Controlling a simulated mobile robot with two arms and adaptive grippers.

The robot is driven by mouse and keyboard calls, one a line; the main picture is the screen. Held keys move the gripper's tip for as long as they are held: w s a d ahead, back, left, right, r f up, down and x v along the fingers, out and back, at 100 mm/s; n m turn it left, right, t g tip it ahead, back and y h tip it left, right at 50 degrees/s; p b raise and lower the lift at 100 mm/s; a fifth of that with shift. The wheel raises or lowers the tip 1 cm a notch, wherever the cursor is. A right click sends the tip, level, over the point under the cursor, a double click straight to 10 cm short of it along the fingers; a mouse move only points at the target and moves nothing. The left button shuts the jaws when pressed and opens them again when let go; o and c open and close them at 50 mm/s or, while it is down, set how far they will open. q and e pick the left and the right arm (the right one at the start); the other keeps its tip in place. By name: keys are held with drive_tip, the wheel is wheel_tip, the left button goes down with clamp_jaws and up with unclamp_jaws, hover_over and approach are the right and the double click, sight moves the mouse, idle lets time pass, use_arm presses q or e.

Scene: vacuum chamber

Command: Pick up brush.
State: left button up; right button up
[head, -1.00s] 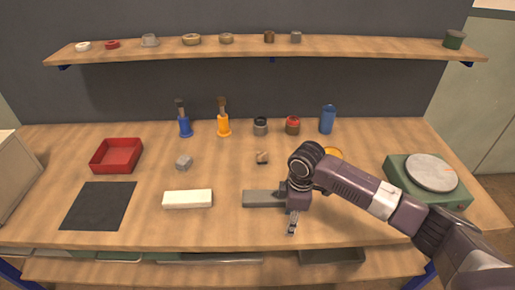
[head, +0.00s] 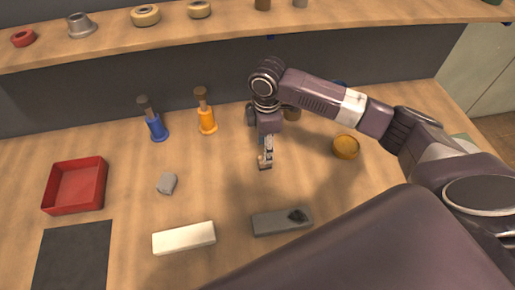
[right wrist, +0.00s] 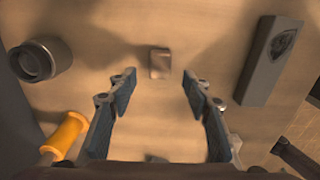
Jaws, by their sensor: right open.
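A small brown-grey block (head: 265,163) lies on the table under my right gripper (head: 267,149); it may be the brush, but I cannot tell for sure. In the right wrist view the block (right wrist: 159,62) lies ahead of my open right fingers (right wrist: 157,78), roughly midway between them, with nothing held. A blue holder (head: 156,127) and an orange holder (head: 207,121), each with a brown top, stand upright farther back to the left. My left gripper is not in view.
A grey bar (head: 270,223) and a white block (head: 184,239) lie nearer the front. A grey lump (head: 167,183), red tray (head: 75,185) and dark mat (head: 72,255) are left. An orange dish (head: 346,147) is right. A dark jar (right wrist: 40,60) stands beside the gripper.

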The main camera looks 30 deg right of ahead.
drive_tip(key=shift+s+f+p, duration=0.25)
drive_tip(key=shift+f+p, duration=0.05)
drive_tip(key=shift+f, duration=0.85)
drive_tip(key=f, duration=0.2)
drive_tip(key=f+p, duration=0.1)
drive_tip(key=f, duration=0.1)
drive_tip(key=shift+w+f, duration=0.2)
drive_tip(key=shift+f, duration=0.1)
drive_tip(key=shift+d+f, duration=0.1)
drive_tip(key=shift+f, duration=0.2)
clamp_jaws()
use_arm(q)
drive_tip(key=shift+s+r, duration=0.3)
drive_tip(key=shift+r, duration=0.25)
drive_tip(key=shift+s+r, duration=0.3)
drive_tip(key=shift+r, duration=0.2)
use_arm(e)
drive_tip(key=shift+r, duration=0.1)
use_arm(q)
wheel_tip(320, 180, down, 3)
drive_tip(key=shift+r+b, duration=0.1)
drive_tip(key=shift+b, duration=1.1)
use_arm(e)
wheel_tip(320, 180, up, 20)
